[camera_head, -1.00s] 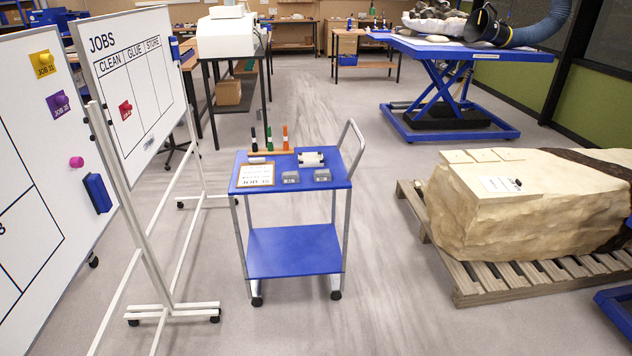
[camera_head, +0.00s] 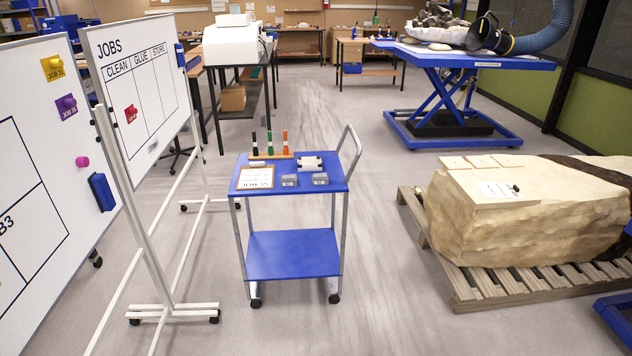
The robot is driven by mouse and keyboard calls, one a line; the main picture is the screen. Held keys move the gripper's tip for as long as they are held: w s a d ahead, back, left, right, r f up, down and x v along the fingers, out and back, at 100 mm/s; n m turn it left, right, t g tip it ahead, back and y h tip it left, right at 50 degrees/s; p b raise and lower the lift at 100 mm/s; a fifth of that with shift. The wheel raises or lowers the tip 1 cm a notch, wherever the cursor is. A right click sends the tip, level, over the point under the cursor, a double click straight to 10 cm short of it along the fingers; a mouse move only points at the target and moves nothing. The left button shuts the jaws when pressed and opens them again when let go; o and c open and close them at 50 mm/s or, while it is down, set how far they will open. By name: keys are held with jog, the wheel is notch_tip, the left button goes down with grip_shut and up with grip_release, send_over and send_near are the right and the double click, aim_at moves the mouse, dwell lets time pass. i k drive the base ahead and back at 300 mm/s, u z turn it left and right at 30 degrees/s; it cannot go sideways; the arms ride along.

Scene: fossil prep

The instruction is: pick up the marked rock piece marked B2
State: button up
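I cannot make out any piece that reads B2. Two small grey blocks, one at left (camera_head: 289,181) and one at right (camera_head: 320,179), sit on the top shelf of the blue cart (camera_head: 254,189). They carry pale labels too small to read. Several flat pale slabs (camera_head: 482,161) lie on top of a large cream rock block (camera_head: 470,225), and no marking on them is legible. Rock or bone pieces (camera_head: 437,18) lie on the blue lift table (camera_head: 476,59) at the back right. My gripper is not in view.
The cart also holds a clipboard (camera_head: 256,178) and several markers in a stand. Wheeled whiteboards, the JOBS board (camera_head: 150,120) and a nearer one (camera_head: 50,150) showing "B3", stand left. The rock block rests on a wooden pallet (camera_head: 480,295). Grey floor (camera_head: 395,250) is clear between cart and pallet.

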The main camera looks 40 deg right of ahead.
aim_at(322, 179)
jog(key=z, duration=0.1)
jog(key=i, duration=0.95)
jog(key=u, duration=0.05)
